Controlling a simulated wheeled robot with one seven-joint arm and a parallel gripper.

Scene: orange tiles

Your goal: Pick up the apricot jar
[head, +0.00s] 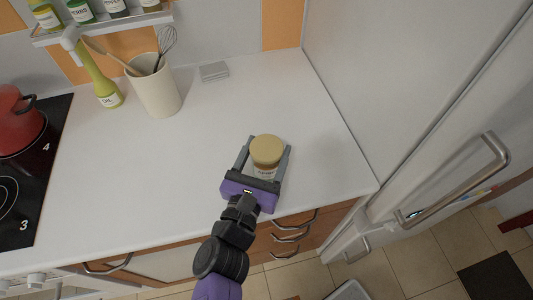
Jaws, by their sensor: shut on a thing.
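The apricot jar (266,152) has a round tan lid and a pale label, only partly readable, on its front. It is at the right part of the white countertop (200,170), near the front edge. My gripper (266,158) reaches in from the front, with one grey finger on each side of the jar, and is shut on it. The purple gripper body hides the jar's lower front. I cannot tell whether the jar's base touches the counter.
A cream utensil crock (158,95) and an oil bottle (105,88) stand at the back left. A red pot (18,120) is on the black hob (30,195) at far left. A tall fridge (400,90) bounds the right side. The counter around the jar is clear.

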